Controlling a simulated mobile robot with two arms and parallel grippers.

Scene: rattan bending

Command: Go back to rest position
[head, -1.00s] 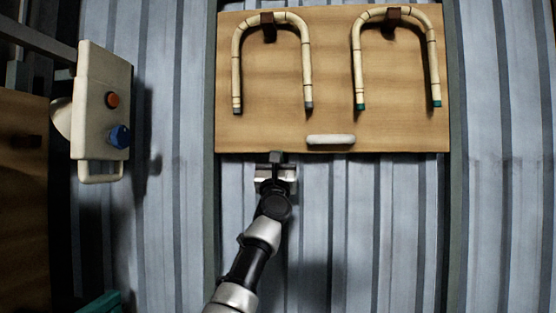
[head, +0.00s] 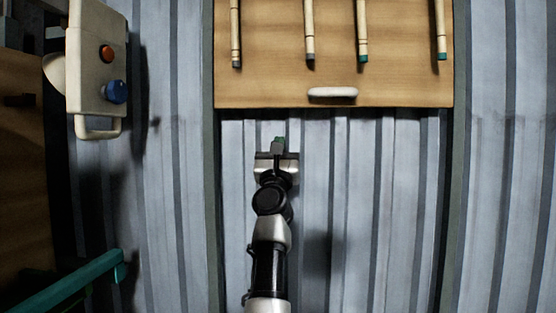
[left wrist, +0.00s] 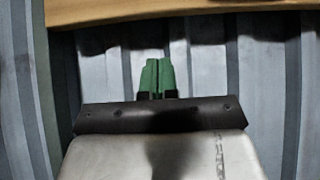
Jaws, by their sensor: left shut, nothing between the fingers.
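My left gripper (head: 279,141) is in the lower middle of the head view, over the grey ribbed floor just in front of the wooden board. Its green fingertips (left wrist: 157,76) show in the left wrist view, pressed together with nothing between them. My right gripper is in neither view.
A beige box (head: 92,62) with orange and blue knobs stands left. A teal bar (head: 75,287) is lower left. The floor right of my arm is clear.

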